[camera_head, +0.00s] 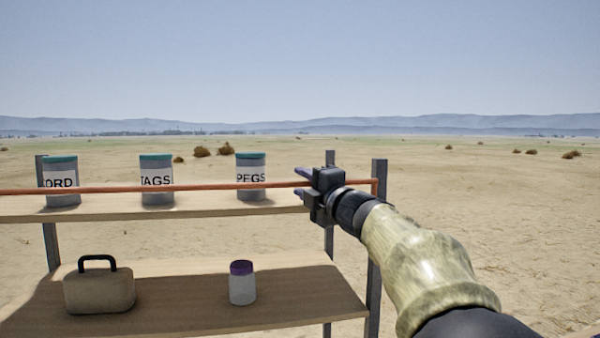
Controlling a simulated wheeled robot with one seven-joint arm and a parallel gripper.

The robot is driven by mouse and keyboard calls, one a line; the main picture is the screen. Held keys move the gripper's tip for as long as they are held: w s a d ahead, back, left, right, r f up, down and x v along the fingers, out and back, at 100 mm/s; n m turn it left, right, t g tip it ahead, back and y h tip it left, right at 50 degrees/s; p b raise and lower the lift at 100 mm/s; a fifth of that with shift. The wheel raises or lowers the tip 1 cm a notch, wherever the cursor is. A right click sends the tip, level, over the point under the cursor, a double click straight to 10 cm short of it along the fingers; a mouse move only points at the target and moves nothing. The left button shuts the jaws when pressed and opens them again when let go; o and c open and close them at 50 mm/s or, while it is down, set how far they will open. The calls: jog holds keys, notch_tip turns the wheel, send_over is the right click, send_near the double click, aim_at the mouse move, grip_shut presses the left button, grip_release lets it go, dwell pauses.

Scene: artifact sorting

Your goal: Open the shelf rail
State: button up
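The shelf rail (215,189) is an orange-red bar running level across the front of the upper shelf board (110,207). Its right end meets the right front post (376,240), and its left part runs out of the picture. My gripper (300,183) is at the right part of the rail, with its dark fingers pointing left. The gripper body hides a short stretch of the rail.
Behind the rail stand three grey canisters with teal lids, labelled ORD (61,182), TAGS (156,181) and PEGS (251,178). The lower shelf (190,309) holds a tan case (99,290) and a white jar with a purple lid (242,284). Open sand lies around.

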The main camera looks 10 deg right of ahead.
jog(key=shift+x, duration=0.8)
grip_shut()
jog(key=shift+s+f+b, duration=0.15)
jog(key=shift+f+b, duration=0.05)
jog(key=shift+b, duration=0.3)
